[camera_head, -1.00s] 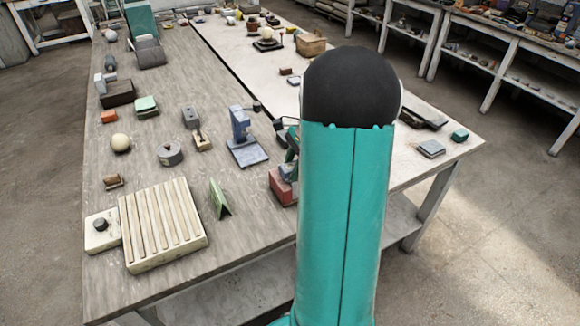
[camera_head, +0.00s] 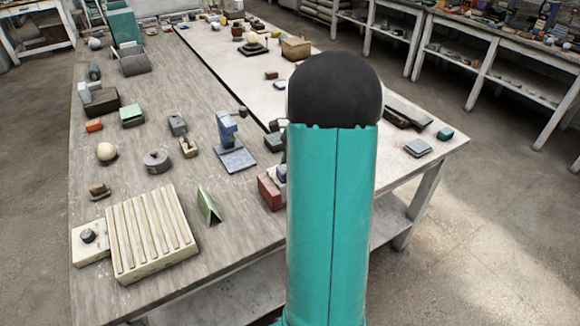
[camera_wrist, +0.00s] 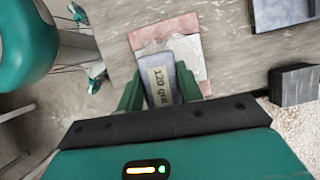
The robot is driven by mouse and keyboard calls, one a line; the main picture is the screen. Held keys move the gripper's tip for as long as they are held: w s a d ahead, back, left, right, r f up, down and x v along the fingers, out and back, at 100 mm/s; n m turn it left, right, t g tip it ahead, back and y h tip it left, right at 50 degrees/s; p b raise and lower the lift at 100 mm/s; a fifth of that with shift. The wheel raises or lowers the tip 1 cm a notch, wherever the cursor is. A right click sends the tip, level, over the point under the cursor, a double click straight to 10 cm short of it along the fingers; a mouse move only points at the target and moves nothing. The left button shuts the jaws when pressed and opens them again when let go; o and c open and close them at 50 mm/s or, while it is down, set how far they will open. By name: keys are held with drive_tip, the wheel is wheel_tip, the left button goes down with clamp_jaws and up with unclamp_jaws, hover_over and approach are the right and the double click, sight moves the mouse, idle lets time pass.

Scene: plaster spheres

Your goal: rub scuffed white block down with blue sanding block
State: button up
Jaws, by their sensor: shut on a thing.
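In the wrist view, my gripper (camera_wrist: 159,90) has its two green fingers shut on the blue sanding block (camera_wrist: 182,80), which bears a pale "120 grit" label. The scuffed white block (camera_wrist: 190,50) lies just beyond and partly under the sanding block, on a reddish-pink base (camera_wrist: 150,34). I cannot tell whether the two blocks touch. In the head view the red base (camera_head: 269,193) shows beside my teal arm, which hides my gripper. A small bluish-grey piece above the base is too small to identify.
A blue upright tool on a flat plate (camera_head: 236,160) and a dark block (camera_wrist: 293,84) stand close by. A green folded piece (camera_head: 208,205) and a ribbed cream slab (camera_head: 150,235) sit to the left. Bare tabletop lies around the base.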

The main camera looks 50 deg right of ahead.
drive_tip(key=shift+w+a, duration=0.35)
drive_tip(key=shift+a, duration=0.55)
drive_tip(key=shift+w+a, duration=0.3)
drive_tip(key=shift+a, duration=0.55)
drive_tip(key=shift+s+d+r, duration=0.2)
drive_tip(key=shift+d+r, duration=0.15)
drive_tip(key=shift+d, duration=0.15)
drive_tip(key=shift+s+d+r, duration=0.15)
drive_tip(key=shift+d+r, duration=0.2)
drive_tip(key=shift+d, duration=0.15)
drive_tip(key=shift+f, duration=0.7)
